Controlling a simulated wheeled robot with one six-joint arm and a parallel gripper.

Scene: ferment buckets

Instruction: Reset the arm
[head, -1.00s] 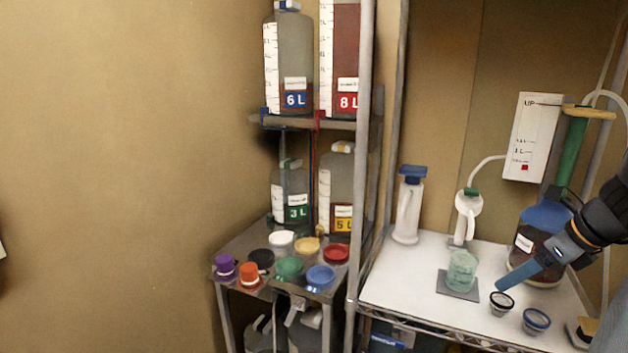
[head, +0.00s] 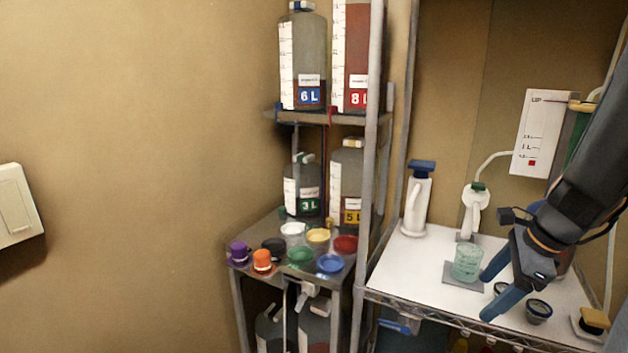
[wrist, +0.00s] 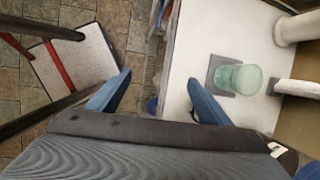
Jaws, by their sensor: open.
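My gripper (head: 490,292) is on the right of the head view, over the front of the white shelf (head: 405,268). Its two blue fingers are spread apart with nothing between them. In the wrist view my gripper (wrist: 158,100) points down past the shelf's front edge, fingers wide apart. The left finger is over the floor side and the right finger over the shelf. A green glass beaker (head: 467,262) stands on a grey pad just left of the fingers. It also shows in the wrist view (wrist: 236,76), apart from the fingers.
Dark-rimmed cups (head: 538,311) stand near the fingers. A white pump bottle (head: 417,200) stands at the back of the shelf. Coloured caps (head: 330,263) and labelled jugs (head: 302,185) fill the rack at centre. A metal post (head: 370,180) divides rack and shelf.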

